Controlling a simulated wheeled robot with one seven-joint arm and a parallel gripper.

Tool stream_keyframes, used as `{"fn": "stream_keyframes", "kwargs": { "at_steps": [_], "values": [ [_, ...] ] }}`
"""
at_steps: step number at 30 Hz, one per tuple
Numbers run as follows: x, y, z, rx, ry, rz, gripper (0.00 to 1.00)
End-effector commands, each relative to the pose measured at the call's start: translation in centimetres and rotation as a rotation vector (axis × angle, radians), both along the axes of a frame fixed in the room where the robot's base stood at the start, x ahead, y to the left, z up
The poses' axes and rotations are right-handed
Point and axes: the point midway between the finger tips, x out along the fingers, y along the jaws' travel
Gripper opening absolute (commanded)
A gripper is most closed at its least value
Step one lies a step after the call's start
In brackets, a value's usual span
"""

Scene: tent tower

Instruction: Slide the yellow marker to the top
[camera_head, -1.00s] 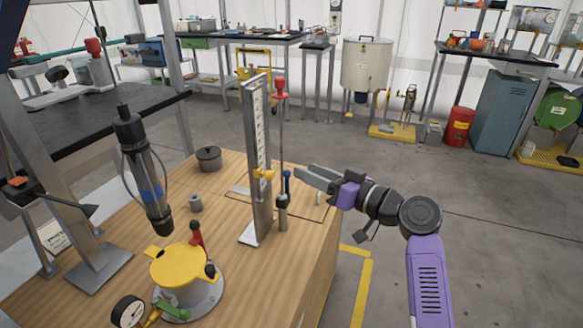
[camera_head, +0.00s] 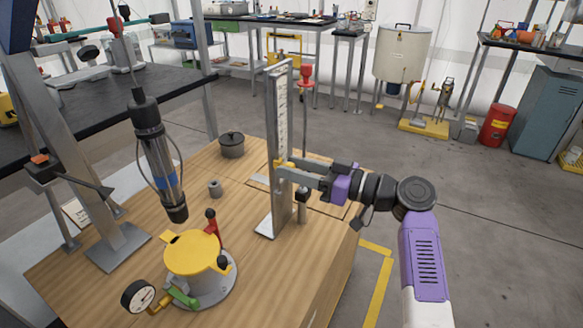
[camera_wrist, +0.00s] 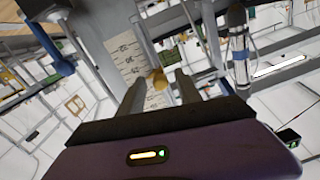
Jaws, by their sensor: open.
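The yellow marker (camera_head: 283,165) sits on an upright metal scale post (camera_head: 283,110), around the middle of its height. In the wrist view the yellow marker (camera_wrist: 160,83) shows against the white numbered scale (camera_wrist: 124,58), between my two fingers and near their tips. My gripper (camera_head: 285,170) is open and reaches in from the right, its fingertips at the marker. In the head view the fingers partly cover the marker, and I cannot tell whether they touch it.
A thin rod with a red top (camera_head: 306,75) stands just right of the post. A yellow-topped device (camera_head: 194,253), a gauge (camera_head: 138,296) and a dark pot (camera_head: 231,145) share the wooden table (camera_head: 290,290). A hanging cylinder (camera_head: 158,165) is at left.

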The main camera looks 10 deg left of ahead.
Motion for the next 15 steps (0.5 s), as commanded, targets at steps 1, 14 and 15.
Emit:
{"fn": "stream_keyframes", "kwargs": {
  "at_steps": [1, 14, 15],
  "values": [
    [0.1, 0.43, 0.0, -0.001, 0.0, 0.001, 0.41],
    [0.26, 0.88, -0.01, 0.0, 0.0, 0.0, 0.27],
    [0.25, 0.87, -0.01, 0.0, 0.0, -0.001, 0.19]
  ]
}}
